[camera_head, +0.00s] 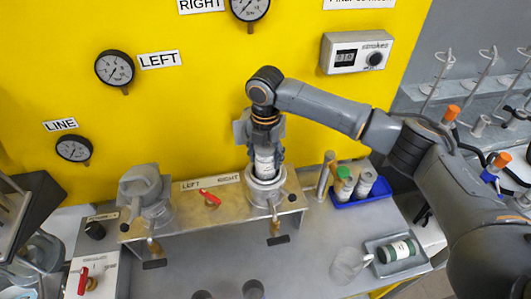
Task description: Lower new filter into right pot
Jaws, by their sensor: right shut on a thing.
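My right gripper (264,154) points down over the right pot and is shut on a pale cylindrical filter with printed text (264,164). The filter is upright, its lower end at the mouth of the right pot (267,188). I cannot tell how far inside it reaches. The right pot is at the right end of a metal bench, beside the RIGHT label (229,180). A grey head piece behind my gripper is partly hidden. The left pot (157,209) has a grey head on top.
A red-handled valve (209,198) sits between the pots. A blue tray (348,202) with several cylinders stands right of the right pot. The yellow panel (190,110) rises behind.

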